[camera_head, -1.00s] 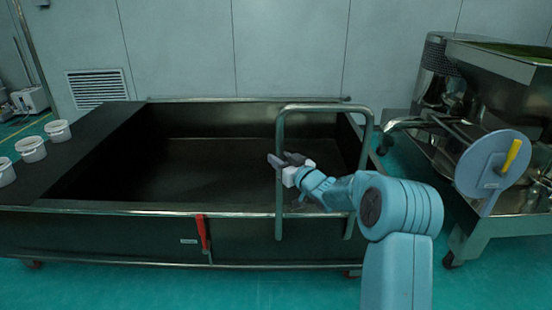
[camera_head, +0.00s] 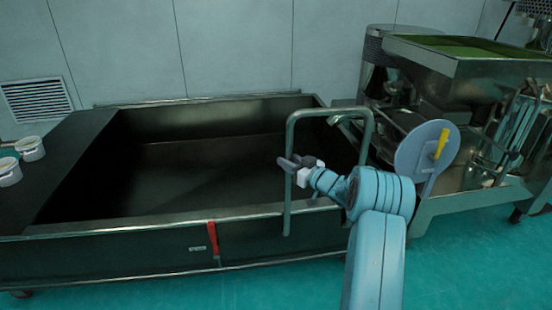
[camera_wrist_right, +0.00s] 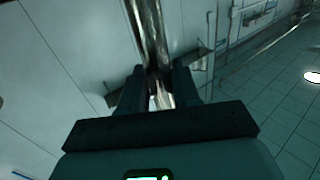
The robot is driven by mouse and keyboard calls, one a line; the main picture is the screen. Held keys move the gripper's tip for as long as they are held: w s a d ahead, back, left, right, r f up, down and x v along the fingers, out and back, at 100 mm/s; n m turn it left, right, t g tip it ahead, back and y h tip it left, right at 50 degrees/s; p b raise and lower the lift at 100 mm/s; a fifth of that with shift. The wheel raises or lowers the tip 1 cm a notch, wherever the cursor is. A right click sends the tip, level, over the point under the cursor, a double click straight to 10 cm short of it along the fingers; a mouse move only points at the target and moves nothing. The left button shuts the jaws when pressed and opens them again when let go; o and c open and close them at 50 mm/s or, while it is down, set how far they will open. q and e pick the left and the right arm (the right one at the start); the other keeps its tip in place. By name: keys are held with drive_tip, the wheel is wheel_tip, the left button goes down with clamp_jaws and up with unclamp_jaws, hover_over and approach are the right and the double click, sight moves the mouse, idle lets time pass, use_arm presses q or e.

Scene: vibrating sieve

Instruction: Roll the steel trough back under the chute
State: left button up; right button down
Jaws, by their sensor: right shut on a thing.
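The dark steel trough (camera_head: 130,255) is a long, wheeled, empty box filling the left and middle of the head view. An upright grey-green handle frame (camera_head: 289,215) stands at its right end. My right gripper (camera_head: 290,164) is shut on the handle's near post; the wrist view also shows the gripper (camera_wrist_right: 160,88) closed around a shiny bar (camera_wrist_right: 150,35). The steel sieve machine (camera_head: 470,80) stands at the right, and its spout (camera_head: 345,118) shows behind the handle, by the trough's right end. The spout's exact height over the trough is unclear. My left gripper is out of view.
A round grey disc with a yellow grip (camera_head: 427,150) stands in front of the machine. The green floor (camera_head: 470,260) in front is clear.

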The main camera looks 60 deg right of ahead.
drive_tip(key=shift+s+d+r, duration=0.3)
drive_tip(key=shift+s+d, duration=0.05)
drive_tip(key=shift+d, duration=0.1)
drive_tip(key=c, duration=1)
unclamp_jaws()
drive_tip(key=shift+s+d+f, duration=0.1)
drive_tip(key=shift+f, duration=0.05)
drive_tip(key=shift+o, duration=0.2)
drive_tip(key=p+v, duration=0.3)
drive_tip(key=v, duration=1.3)
drive_tip(key=shift+s, duration=0.15)
